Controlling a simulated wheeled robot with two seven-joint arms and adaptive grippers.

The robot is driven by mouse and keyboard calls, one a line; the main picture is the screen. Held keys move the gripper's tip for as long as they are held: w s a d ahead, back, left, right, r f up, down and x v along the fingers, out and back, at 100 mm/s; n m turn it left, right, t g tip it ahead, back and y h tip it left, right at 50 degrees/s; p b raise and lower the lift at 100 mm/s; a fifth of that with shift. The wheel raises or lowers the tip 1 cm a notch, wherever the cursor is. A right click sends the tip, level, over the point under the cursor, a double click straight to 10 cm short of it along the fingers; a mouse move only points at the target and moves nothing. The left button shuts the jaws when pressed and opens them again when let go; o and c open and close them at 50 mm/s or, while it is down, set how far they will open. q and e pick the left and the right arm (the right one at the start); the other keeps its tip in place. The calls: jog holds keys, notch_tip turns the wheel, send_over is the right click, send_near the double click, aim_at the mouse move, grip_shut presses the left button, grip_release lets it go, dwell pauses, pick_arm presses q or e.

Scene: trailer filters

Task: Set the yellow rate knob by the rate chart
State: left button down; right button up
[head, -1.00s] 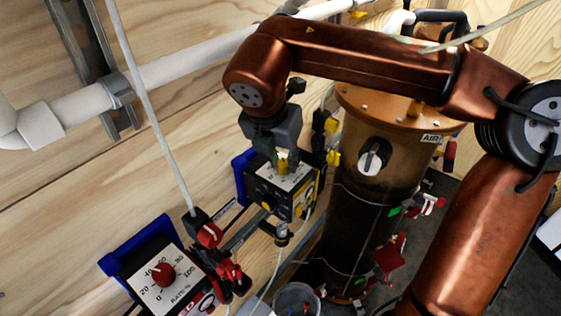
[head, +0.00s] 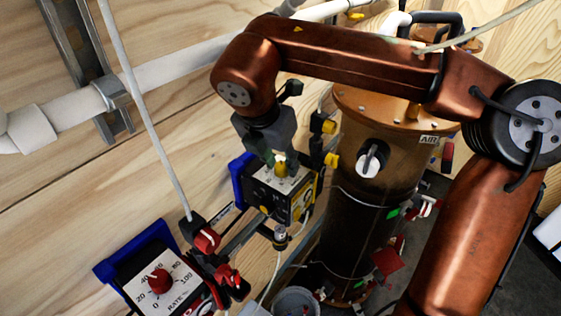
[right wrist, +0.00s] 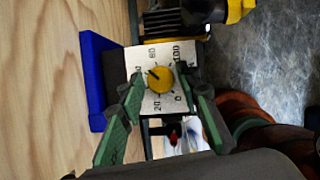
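The yellow rate knob (right wrist: 160,80) sits on a white numbered dial plate (right wrist: 150,56) on a dark box with a blue back. In the right wrist view its dark pointer mark points to the upper left, roughly between 40 and 60. The knob also shows in the head view (head: 281,169). My right gripper (right wrist: 164,86) is open, with its green-padded fingers on either side of the knob; contact with it cannot be told. In the head view my right gripper (head: 279,160) hangs over the dial. My left gripper is not in view. I cannot make out a rate chart.
A second box with a red knob (head: 159,281) stands at the lower left. A brown cylinder (head: 350,190) with an AIR label stands right of the yellow-knob box. A white pipe (head: 190,67) runs along the wood wall. A clear cup (head: 297,301) stands below.

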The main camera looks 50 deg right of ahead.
jog(key=shift+o, duration=1)
jog(key=v, duration=0.6)
jog(key=shift+a+r, duration=0.1)
jog(key=shift+r, duration=0.05)
jog(key=shift+a+r, duration=0.2)
jog(key=shift+r, duration=0.35)
